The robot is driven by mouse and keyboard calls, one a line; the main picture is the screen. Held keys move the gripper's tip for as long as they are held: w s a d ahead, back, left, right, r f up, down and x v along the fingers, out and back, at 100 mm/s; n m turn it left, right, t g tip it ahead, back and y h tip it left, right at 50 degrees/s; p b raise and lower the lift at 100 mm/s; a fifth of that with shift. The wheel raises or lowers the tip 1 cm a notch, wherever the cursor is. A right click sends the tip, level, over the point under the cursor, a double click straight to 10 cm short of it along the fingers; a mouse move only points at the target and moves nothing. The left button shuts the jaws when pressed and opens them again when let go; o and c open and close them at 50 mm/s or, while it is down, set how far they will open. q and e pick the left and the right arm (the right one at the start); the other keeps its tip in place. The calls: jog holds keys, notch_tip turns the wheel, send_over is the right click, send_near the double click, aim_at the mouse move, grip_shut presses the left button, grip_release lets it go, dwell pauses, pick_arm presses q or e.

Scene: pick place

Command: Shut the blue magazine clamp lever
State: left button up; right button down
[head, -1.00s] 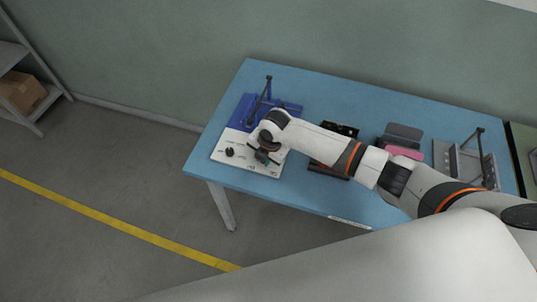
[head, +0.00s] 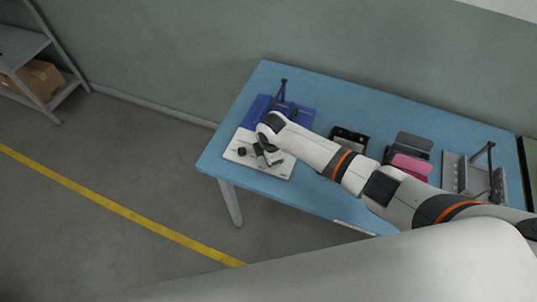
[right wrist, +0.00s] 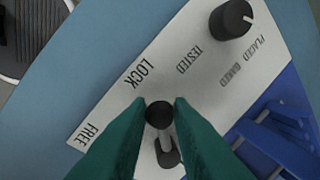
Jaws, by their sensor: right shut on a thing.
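The blue magazine (head: 298,112) stands at the table's left end, with a white panel (head: 232,157) in front of it. In the right wrist view the panel (right wrist: 205,95) carries the words FREE and LOCK and a short lever with a round black knob (right wrist: 159,115). The knob appears nearer to LOCK than to FREE; the lever's exact angle is hard to tell. My right gripper (right wrist: 160,108) is shut on the lever knob, one green finger on each side. In the head view this gripper (head: 267,157) is over the panel and hides the lever. My left gripper is out of view.
A black rotary knob (right wrist: 232,18) sits on the panel near TESTED and PLACED. On the blue table (head: 330,92), a dark tray (head: 350,138), a pink item (head: 411,166) and a grey rack (head: 455,172) stand to the right, near my right arm.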

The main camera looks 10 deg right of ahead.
jog(key=shift+w+r, duration=0.1)
jog(key=c, duration=1.3)
grip_release()
notch_tip(320, 180, up, 12)
jog(key=s+b, duration=0.1)
jog(key=s, duration=0.1)
jog(key=shift+s+d, duration=0.15)
jog(key=shift+d, duration=0.05)
